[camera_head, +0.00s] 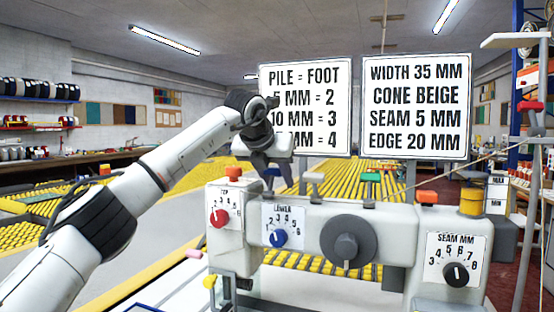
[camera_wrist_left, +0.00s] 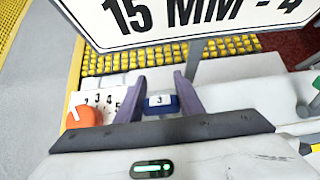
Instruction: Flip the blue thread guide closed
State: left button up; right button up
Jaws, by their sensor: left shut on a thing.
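The blue thread guide (camera_wrist_left: 161,104), with a white label reading 3, sits between the two fingers of my left gripper (camera_wrist_left: 160,84) in the left wrist view. The fingers are shut on it, one at each side. In the head view my left gripper (camera_head: 271,168) reaches down to the top of the white machine (camera_head: 310,222). A little of the blue guide (camera_head: 272,173) shows below it there; most is hidden. I cannot tell how far the guide is tilted. My right gripper is not in view.
An orange guide (camera_head: 231,171), a green guide (camera_head: 371,178) and another orange one (camera_head: 428,197) stand along the machine top. Two sign boards (camera_head: 416,107) rise behind it.

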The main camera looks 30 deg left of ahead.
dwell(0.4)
pick_arm(q)
jog(key=o, duration=1.1)
jog(key=shift+c, duration=0.2)
